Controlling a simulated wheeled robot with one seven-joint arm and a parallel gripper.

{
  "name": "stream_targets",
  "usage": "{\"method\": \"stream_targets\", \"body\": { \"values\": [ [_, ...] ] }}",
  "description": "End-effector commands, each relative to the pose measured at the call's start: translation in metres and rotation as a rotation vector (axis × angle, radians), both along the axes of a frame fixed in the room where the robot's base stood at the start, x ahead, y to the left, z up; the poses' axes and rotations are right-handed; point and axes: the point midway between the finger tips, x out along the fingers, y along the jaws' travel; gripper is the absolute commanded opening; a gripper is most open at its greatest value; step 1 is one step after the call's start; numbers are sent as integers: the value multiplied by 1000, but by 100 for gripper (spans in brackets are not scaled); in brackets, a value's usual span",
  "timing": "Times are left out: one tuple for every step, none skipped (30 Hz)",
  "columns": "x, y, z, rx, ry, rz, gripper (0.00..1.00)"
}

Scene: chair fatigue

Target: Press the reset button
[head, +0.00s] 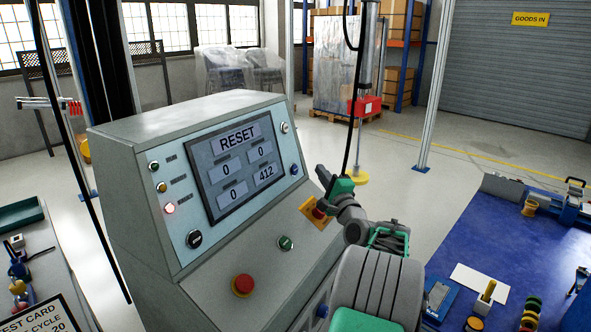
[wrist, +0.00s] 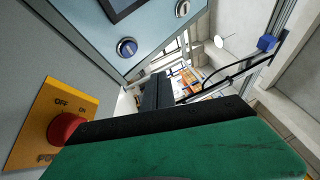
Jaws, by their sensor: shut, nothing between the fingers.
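The grey control console (head: 150,139) has a sloped front with a screen (head: 245,165) reading RESET, three 0s and 412. A blue button (head: 294,169) sits at the panel's lower right, below a white one (head: 284,127). Both show in the wrist view, the blue button (wrist: 127,47) nearer. No button's label is readable as reset. My gripper (head: 323,174) is shut and empty, its fingertips just right of the blue button in the head view, apart from it. In the wrist view my gripper (wrist: 158,90) hides part of the console's edge.
A red power knob (wrist: 66,128) on a yellow plate (head: 315,212) lies just below my gripper. A red mushroom button (head: 242,285) and a green button (head: 286,243) are on the lower shelf. A blue-topped bench (head: 480,235) stands right.

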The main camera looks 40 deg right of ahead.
Motion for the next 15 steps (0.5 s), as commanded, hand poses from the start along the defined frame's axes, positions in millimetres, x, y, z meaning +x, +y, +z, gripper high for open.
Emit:
{"method": "stream_targets", "body": {
  "values": [
    [9,4,-1,1,0,4,0],
    [13,5,-2,0,1,4,0],
    [19,7,-4,0,1,4,0],
    [23,9,-5,0,1,4,0],
    [26,9,-6,1,1,3,0],
    [32,11,-7,0,0,4,0],
    [35,12,-9,0,1,4,0],
    [38,13,-10,1,1,3,0],
    [42,14,-11,1,1,3,0],
    [44,15,-11,0,1,4,0],
    [46,15,-11,0,0,4,0],
    [48,15,-12,-1,0,3,0],
    [49,16,-12,-1,0,2,0],
    [50,16,-12,-1,0,2,0],
    [51,16,-13,0,0,1,0]
  ]
}}
